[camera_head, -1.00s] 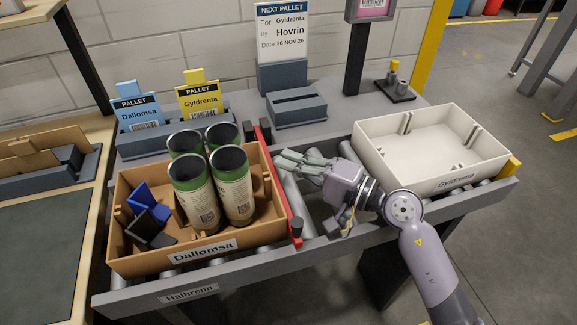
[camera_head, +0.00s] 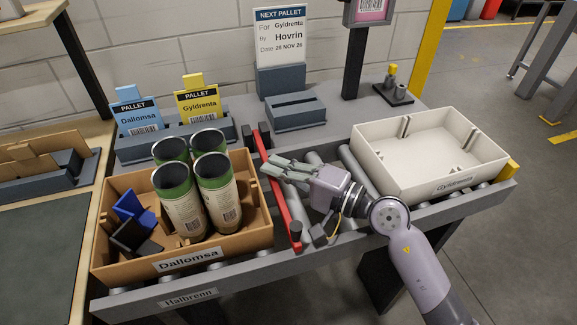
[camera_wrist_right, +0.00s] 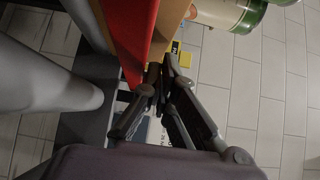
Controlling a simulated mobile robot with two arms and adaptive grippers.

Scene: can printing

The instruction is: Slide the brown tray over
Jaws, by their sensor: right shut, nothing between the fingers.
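The brown tray (camera_head: 219,249), labelled Dallomsa, sits on the left part of the roller conveyor. It holds several green-and-cream cans (camera_head: 218,205), a blue block (camera_head: 131,207) and a dark block (camera_head: 126,236). My right gripper (camera_head: 268,172) is shut and empty. It reaches over the red bar (camera_head: 279,195), with its fingertips at the tray's right wall; I cannot tell whether they touch. In the right wrist view the closed fingers (camera_wrist_right: 163,72) are beside the tray wall (camera_wrist_right: 172,25) and the red bar (camera_wrist_right: 139,40). My left gripper is not in view.
A white tray (camera_head: 421,191), labelled Gyldrenta, stands on the right of the conveyor, behind my right forearm. Bare rollers (camera_head: 357,170) lie between it and the red bar. Pallet cards (camera_head: 198,98) stand in a holder behind the brown tray. A wooden bench (camera_head: 92,185) is at the left.

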